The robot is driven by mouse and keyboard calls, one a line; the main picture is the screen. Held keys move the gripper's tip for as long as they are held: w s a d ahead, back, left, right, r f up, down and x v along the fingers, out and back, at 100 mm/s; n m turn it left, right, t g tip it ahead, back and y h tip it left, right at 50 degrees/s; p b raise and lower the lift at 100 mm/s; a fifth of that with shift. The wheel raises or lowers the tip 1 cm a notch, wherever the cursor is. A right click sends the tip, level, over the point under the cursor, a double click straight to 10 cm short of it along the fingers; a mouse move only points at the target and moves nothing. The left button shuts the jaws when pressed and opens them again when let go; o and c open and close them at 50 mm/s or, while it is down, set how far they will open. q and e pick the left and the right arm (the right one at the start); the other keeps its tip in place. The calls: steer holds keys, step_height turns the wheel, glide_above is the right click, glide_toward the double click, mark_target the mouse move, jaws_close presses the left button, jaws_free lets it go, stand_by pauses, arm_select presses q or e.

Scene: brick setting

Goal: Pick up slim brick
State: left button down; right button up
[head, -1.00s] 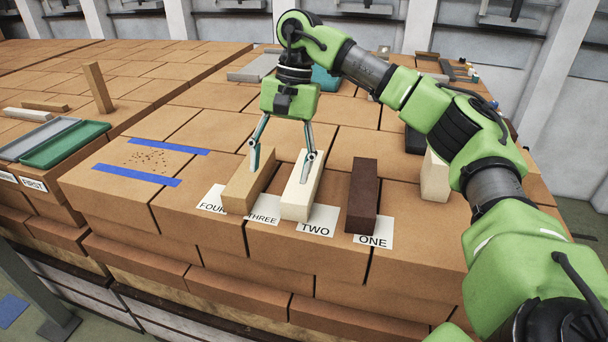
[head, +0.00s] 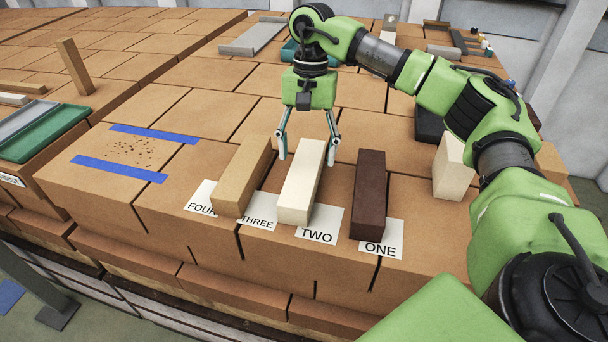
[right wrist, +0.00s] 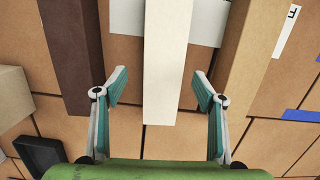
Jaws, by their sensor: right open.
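Three long bricks lie side by side on the brick stack: a tan one (head: 240,178), a cream one (head: 301,182) and a dark brown one (head: 369,195). I cannot tell by name which is the slim brick; the cream one is narrow and lies under my right gripper (head: 307,158). That gripper is open and empty, pointing down at the far end of the cream brick. In the right wrist view the cream brick (right wrist: 167,60) lies between the spread fingers (right wrist: 160,84), with a gap on both sides. My left gripper is not in view.
Paper labels ONE (head: 379,249), TWO (head: 318,236), THREE (head: 257,224) and FOUR (head: 201,197) lie at the bricks' near ends. A pale block (head: 452,170) stands at the right. Blue tape strips (head: 118,170), a green tray (head: 42,134) and a standing tan brick (head: 75,67) are at the left.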

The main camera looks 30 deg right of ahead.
mark_target(304, 168)
steer(key=shift+f, duration=0.25)
steer(key=f+p, duration=0.2)
steer(key=shift+a+f+p, duration=0.2)
steer(key=shift+a+p, duration=0.1)
steer(key=shift+a, duration=0.1)
step_height(304, 168, down, 2)
steer(key=shift+f+p, duration=0.1)
steer(key=shift+p, duration=0.2)
steer(key=shift+f, duration=0.25)
steer(key=shift+a, duration=0.1)
steer(key=c, duration=1.6)
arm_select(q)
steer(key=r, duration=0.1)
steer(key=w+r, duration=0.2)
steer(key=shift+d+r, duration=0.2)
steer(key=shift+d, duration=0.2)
arm_select(e)
steer(key=shift+c, duration=0.8)
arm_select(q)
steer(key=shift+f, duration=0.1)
